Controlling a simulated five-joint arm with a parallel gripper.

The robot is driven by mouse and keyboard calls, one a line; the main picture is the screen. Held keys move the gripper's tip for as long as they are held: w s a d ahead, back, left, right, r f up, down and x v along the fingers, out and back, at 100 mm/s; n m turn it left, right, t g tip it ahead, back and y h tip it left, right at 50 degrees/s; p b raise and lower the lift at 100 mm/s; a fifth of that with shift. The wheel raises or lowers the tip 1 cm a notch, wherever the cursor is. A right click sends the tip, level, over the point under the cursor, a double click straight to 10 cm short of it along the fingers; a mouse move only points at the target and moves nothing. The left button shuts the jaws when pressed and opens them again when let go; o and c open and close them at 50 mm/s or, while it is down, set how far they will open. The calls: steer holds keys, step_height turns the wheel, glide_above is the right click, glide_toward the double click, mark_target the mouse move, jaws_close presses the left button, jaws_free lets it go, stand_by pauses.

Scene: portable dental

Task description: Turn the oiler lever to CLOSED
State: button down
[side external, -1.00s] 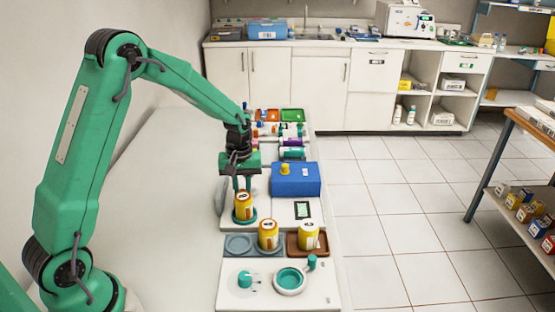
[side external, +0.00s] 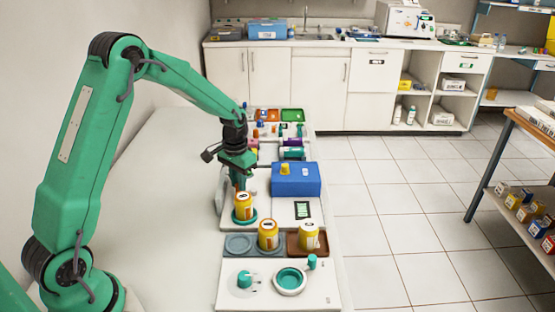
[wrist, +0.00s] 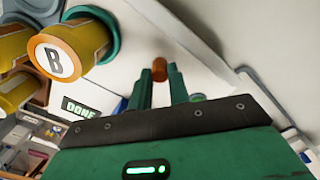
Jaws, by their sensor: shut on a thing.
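My gripper (side external: 239,184) points down just behind a yellow canister on the white unit in the side external view. In the wrist view its two green fingers (wrist: 160,76) are closed on a small orange-brown knob (wrist: 160,66), which shows between the tips. This knob appears to be the oiler lever's grip. The rest of the lever and any OPEN or CLOSED mark cannot be made out. In the side external view the fingertips and the knob are hidden by the canister and the gripper.
The yellow canister (side external: 244,209) stands on a teal base close to my gripper; its orange lid marked B (wrist: 60,56) shows in the wrist view. A blue box (side external: 298,184) is to the right. A display (wrist: 79,108) reads DONE. Two more canisters (side external: 268,236) (side external: 309,238) stand in front.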

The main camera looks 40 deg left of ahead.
steer(key=shift+w+a+m, duration=0.15)
steer(key=shift+m, duration=0.35)
steer(key=c, duration=1.3)
jaws_free()
steer(key=shift+r, duration=0.15)
steer(key=shift+r, duration=3.8)
